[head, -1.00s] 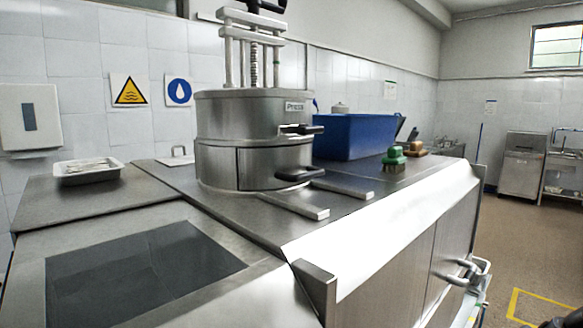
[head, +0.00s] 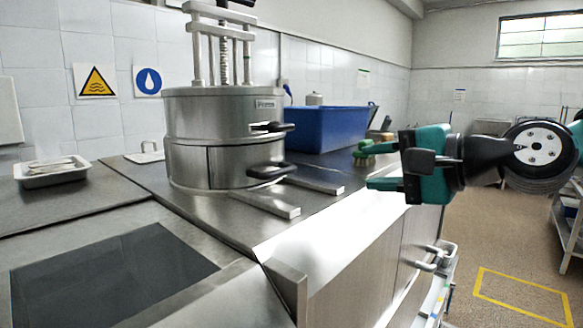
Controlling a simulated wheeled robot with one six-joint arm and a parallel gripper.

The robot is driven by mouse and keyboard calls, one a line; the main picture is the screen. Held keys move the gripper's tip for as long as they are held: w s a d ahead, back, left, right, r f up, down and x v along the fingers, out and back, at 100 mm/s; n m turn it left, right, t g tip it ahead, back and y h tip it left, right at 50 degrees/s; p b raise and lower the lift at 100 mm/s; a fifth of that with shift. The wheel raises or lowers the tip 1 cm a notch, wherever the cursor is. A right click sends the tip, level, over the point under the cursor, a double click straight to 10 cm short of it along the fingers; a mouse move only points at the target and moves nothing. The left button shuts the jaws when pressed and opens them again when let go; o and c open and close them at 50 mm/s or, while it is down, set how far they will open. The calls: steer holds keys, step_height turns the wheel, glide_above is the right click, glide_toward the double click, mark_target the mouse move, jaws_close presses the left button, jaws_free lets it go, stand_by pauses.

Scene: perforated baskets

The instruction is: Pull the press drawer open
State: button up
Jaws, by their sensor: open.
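The press (head: 212,127) is a round steel drum with a screw column on top, standing on the steel counter. Its lower part holds the curved drawer (head: 229,167), which looks closed. A black drawer handle (head: 268,171) sticks out to the right at the drawer's front. A second black handle (head: 272,127) sits higher on the drum. My gripper (head: 384,166), teal and black, is to the right of the press, at about the height of the drawer handle. Its fingers point left and stand apart, with nothing between them. It is well clear of the handle.
Two flat metal bars (head: 266,204) lie on the counter before the drawer. A blue bin (head: 327,130) stands behind, right of the press. A green brush (head: 365,152) is just behind my gripper. A white tray (head: 52,172) sits at left. Open floor lies at right.

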mark_target(288, 171)
steer(key=p+x, duration=0.6)
steer(key=x, duration=1)
steer(key=shift+s+r, duration=0.1)
steer(key=shift+w+a+f+p, duration=0.25)
steer(key=shift+w+a+p, duration=0.1)
steer(key=shift+a, duration=0.15)
jaws_close()
